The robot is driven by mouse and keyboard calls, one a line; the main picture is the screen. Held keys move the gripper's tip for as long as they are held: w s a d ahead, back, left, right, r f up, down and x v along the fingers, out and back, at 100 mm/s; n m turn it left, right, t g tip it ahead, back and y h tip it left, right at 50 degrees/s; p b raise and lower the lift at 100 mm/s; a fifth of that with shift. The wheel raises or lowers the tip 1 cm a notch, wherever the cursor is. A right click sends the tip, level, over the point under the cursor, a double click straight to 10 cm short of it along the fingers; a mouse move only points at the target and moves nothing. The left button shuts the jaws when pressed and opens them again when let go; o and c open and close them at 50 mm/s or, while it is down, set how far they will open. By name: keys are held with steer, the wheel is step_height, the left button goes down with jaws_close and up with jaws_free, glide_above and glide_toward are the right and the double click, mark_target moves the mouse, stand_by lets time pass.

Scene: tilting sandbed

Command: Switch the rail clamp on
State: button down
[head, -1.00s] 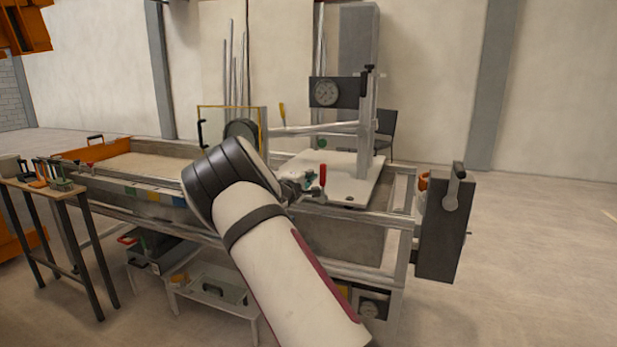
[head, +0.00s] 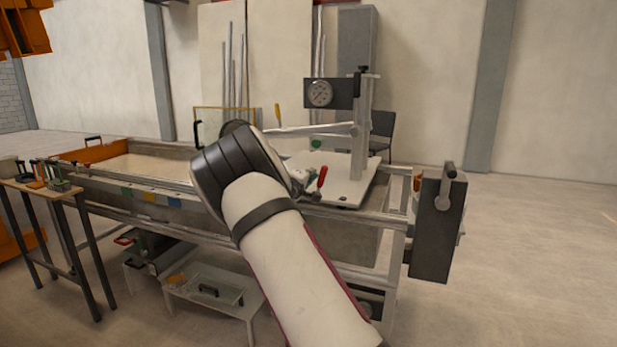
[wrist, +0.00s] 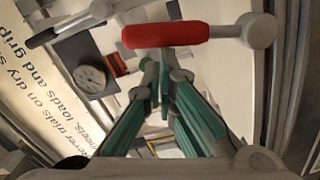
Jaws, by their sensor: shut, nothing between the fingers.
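The rail clamp's red lever handle (head: 321,177) stands tilted up at the near edge of the white carriage plate (head: 345,192) in the head view. In the wrist view, the red handle (wrist: 190,34) lies across the top, joined at its right end to a grey metal arm (wrist: 258,30). My gripper (wrist: 166,76) has teal-padded fingers drawn together at the tips, just below the handle in that picture. Nothing shows between them. Whether the fingers touch the handle cannot be told.
A dial gauge (head: 320,93) sits on a post above the plate. A dark box with a grey lever (head: 446,190) hangs at the sandbed's right end. A tool table (head: 45,190) stands left. A low table (head: 212,290) stands in front. Floor at right is clear.

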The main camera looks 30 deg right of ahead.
steer(key=s+d+m, duration=0.1)
steer(key=s+m, duration=0.1)
steer(key=shift+d+f+m, duration=0.1)
steer(key=shift+d+m, duration=0.3)
steer(key=s+d+f+m+b, duration=0.3)
steer(key=s+m+b, duration=0.1)
steer(key=m, duration=0.3)
steer(key=shift+s+d+f+y+b, duration=0.25)
steer(key=shift+s+f+y+b, duration=0.15)
steer(key=shift+b, duration=0.2)
